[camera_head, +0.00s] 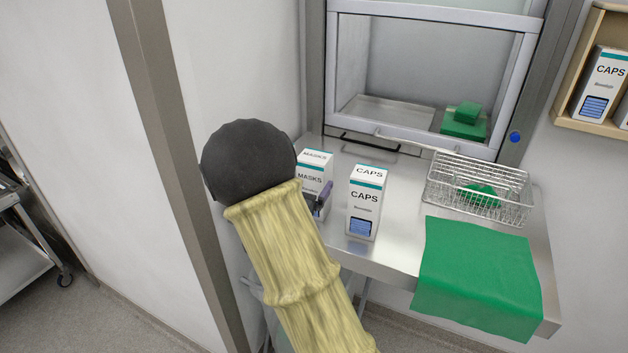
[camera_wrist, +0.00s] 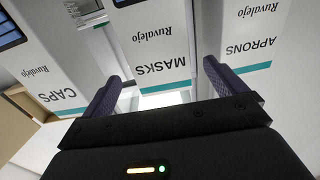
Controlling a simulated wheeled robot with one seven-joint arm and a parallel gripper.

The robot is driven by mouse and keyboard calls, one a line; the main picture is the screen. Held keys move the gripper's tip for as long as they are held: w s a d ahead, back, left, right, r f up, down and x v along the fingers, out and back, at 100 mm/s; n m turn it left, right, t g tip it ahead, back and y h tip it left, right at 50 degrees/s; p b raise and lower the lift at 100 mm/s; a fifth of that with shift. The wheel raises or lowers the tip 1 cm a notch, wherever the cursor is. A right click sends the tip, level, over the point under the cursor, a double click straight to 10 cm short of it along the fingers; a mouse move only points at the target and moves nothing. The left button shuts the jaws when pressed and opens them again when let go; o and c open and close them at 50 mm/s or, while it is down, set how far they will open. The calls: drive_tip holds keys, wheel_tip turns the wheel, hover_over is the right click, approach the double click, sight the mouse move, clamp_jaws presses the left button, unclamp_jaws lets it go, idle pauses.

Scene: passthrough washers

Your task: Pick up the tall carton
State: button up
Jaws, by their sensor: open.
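A white carton marked CAPS (camera_head: 364,203) with a teal band and blue window stands upright on the steel shelf. A white carton marked MASKS (camera_head: 313,168) stands to its left, partly behind my arm. In the wrist view, upside down, the MASKS carton (camera_wrist: 158,45) is in the middle, the CAPS carton (camera_wrist: 45,65) at left and an APRONS carton (camera_wrist: 252,35) at right. My gripper (camera_wrist: 160,70) is open, its purple fingers to either side of the MASKS face; I cannot tell whether they reach around it. One finger shows in the head view (camera_head: 322,200).
The steel shelf (camera_head: 395,250) lies below a hatch with a raised sash (camera_head: 430,135). A wire basket (camera_head: 478,185) and a green cloth (camera_head: 478,280) occupy its right side. A wooden wall cubby (camera_head: 592,120) holds another CAPS carton. A wall post stands left of my arm.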

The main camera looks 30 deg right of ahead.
sight(314, 171)
drive_tip(key=shift+w+d, duration=0.45)
drive_tip(key=shift+d, duration=0.1)
drive_tip(key=p+x, duration=0.3)
drive_tip(key=x, duration=0.1)
drive_tip(key=shift+w+d+f+p, duration=0.1)
drive_tip(key=shift+w+d+p, duration=0.15)
drive_tip(key=shift+w+p, duration=0.1)
drive_tip(key=shift+w+d+f, duration=0.15)
drive_tip(key=shift+w+d, duration=0.05)
drive_tip(key=shift+s, duration=0.2)
drive_tip(key=shift+w, duration=0.1)
drive_tip(key=c, duration=1.2)
